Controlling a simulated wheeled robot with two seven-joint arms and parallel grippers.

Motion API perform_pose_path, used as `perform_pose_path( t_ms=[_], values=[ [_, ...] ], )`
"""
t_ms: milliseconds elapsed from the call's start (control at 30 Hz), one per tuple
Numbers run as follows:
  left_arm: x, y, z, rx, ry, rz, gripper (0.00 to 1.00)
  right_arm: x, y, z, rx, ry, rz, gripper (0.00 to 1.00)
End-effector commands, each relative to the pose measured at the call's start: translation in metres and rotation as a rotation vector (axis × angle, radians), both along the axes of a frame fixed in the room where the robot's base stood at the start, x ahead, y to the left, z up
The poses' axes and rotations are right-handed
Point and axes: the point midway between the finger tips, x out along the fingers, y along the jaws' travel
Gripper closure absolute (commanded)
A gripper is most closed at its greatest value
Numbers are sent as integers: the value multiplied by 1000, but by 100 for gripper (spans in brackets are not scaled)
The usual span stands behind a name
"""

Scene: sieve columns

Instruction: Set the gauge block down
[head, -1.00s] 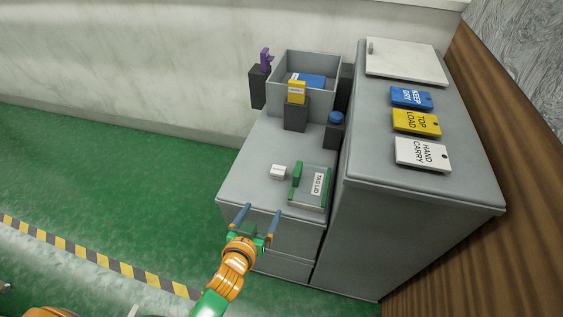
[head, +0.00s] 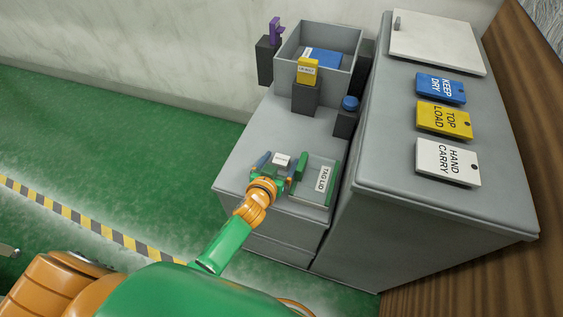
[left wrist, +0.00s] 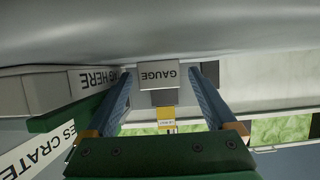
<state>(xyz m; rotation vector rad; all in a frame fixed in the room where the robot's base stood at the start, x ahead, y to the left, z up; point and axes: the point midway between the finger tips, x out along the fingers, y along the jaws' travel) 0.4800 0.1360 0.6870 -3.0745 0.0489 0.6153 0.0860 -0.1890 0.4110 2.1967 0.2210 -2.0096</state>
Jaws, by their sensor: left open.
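The gauge block (head: 282,159) is a small white block on the grey bench top, left of the green-edged tag lid tray. Its label reads GAUGE in the left wrist view (left wrist: 158,75). My left gripper (head: 279,163) is open at the block, with its blue fingers on either side of it. In the left wrist view the open fingers (left wrist: 160,80) flank the block, with a narrow gap showing at each side. My right gripper is out of view.
The tag lid (head: 323,180), with a green upright piece (head: 301,166), lies close right of my gripper. Behind stand a grey bin (head: 346,76), a yellow tag (head: 307,71) on a dark post, and a blue-topped post (head: 348,104). A taller grey cabinet (head: 400,185) walls the right side.

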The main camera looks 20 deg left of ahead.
Motion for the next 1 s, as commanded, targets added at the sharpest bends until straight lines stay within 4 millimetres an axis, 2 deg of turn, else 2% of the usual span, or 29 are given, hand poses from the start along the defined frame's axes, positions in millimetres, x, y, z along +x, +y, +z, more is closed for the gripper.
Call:
perform_pose_path(
  t_ms=[167, 200, 500, 533, 733, 833, 967, 1000],
  values=[
    [1, 0, 0, 0, 0, 0, 10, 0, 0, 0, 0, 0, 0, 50],
    [1, 0, 0, 0, 0, 0, 15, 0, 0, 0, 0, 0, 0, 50],
    [1, 0, 0, 0, 0, 0, 96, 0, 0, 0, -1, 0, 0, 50],
    [1, 0, 0, 0, 0, 0, 100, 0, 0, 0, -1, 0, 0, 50],
    [1, 0, 1, 0, 0, 0, 100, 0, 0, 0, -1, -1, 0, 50],
    [1, 0, 7, 0, -1, 0, 100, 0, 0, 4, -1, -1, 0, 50],
    [1, 0, 34, 1, -4, 0, 100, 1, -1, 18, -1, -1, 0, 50],
    [-5, 1, 45, 0, -2, 0, 100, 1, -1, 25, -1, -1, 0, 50]
  ],
)
